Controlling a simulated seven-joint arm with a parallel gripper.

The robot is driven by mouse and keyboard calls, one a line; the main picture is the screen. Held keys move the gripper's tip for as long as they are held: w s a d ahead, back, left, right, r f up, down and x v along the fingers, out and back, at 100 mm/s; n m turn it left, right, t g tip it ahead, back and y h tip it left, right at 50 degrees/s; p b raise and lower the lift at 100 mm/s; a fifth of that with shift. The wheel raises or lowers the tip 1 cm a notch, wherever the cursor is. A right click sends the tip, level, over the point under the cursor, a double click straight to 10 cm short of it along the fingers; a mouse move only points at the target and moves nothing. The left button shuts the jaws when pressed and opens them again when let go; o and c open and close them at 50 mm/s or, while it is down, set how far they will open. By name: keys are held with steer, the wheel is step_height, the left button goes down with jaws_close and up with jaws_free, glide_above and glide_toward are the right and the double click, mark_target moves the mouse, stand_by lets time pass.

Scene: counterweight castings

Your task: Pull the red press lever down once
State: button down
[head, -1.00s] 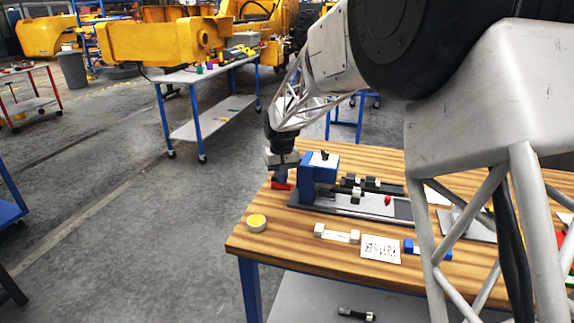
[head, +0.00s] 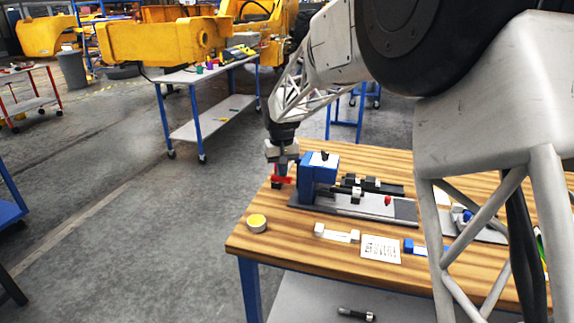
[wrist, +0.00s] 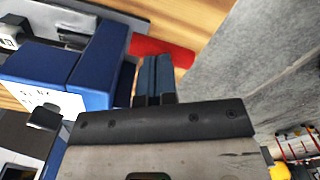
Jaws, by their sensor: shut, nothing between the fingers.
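The red press lever (head: 282,180) sticks out to the left of the blue press housing (head: 319,172) at the far left end of the wooden table. In the wrist view the lever is a red bar (wrist: 160,49) just beyond my fingertips, beside the blue housing (wrist: 95,65). My gripper (head: 281,166) is above the lever in the head view, pointing down. Its fingers (wrist: 154,62) are closed together with nothing between them. The fingertips overlap the lever's edge in the wrist view; I cannot tell whether they touch it.
A grey base plate (head: 405,210) with dark fixtures runs right from the press. A round yellow-topped tin (head: 257,222), a white-ended piece (head: 336,234), a printed card (head: 381,248) and a blue block (head: 410,246) lie along the front. The left table edge is close to the lever.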

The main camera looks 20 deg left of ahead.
steer(key=shift+r, duration=3.45)
steer(key=shift+d+r, duration=0.1)
steer(key=shift+d, duration=0.1)
steer(key=s+d+r+m, duration=0.1)
steer(key=s+d+r, duration=0.1)
steer(key=s+d, duration=0.55)
steer(key=s+d+r+m+t, duration=0.1)
steer(key=s+d+r, duration=0.25)
steer(key=d, duration=0.75)
steer(key=s+d+r+m, duration=0.1)
steer(key=s+d, duration=0.6)
steer(key=d, duration=0.2)
steer(key=s+d+f+m, duration=0.1)
steer(key=s+d+f, duration=0.1)
steer(key=s+d, duration=0.3)
steer(key=s+d+f+m+t, duration=0.1)
steer(key=s+d, duration=0.4)
steer(key=s, duration=0.6)
steer(key=s+d+f+m, duration=0.1)
steer(key=s+d+f, duration=0.2)
steer(key=s+d, duration=0.2)
steer(key=s, duration=0.3)
steer(key=shift+s+d+f+t, duration=0.15)
steer(key=shift+s+f+t, duration=0.15)
steer(key=shift+f, duration=0.05)
